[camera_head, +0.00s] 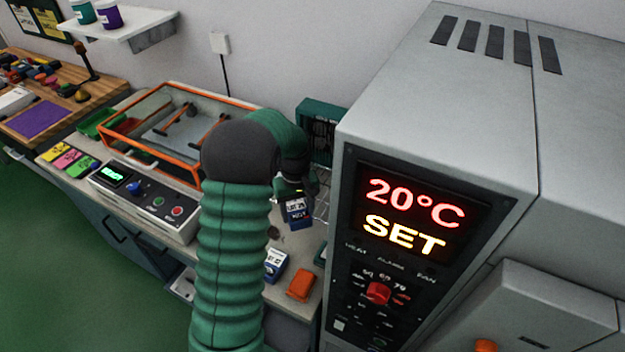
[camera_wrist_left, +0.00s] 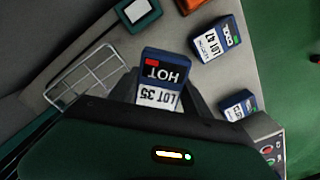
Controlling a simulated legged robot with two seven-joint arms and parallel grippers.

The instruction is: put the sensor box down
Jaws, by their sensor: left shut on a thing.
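My left gripper (camera_head: 296,188) is shut on a blue sensor box (camera_head: 297,211) with a white label. In the left wrist view the held box (camera_wrist_left: 165,68) reads "HOT" and "LOT 35" and has a red mark; it sits between the two dark fingers (camera_wrist_left: 163,95). The box is over the grey bench, beside a wire rack (camera_wrist_left: 88,77); I cannot tell whether its underside touches anything. A second blue box (camera_wrist_left: 217,38), labelled "LOT 47", stands apart on the bench. A third blue box (camera_wrist_left: 238,104) shows partly. My right gripper is not in view.
A big grey oven (camera_head: 440,120) showing "20°C SET" stands close on the right. An orange block (camera_head: 301,285) lies on the bench front. A control panel (camera_head: 146,203) and an orange-framed tank (camera_head: 150,160) stand left. A green rack (camera_head: 320,122) is behind.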

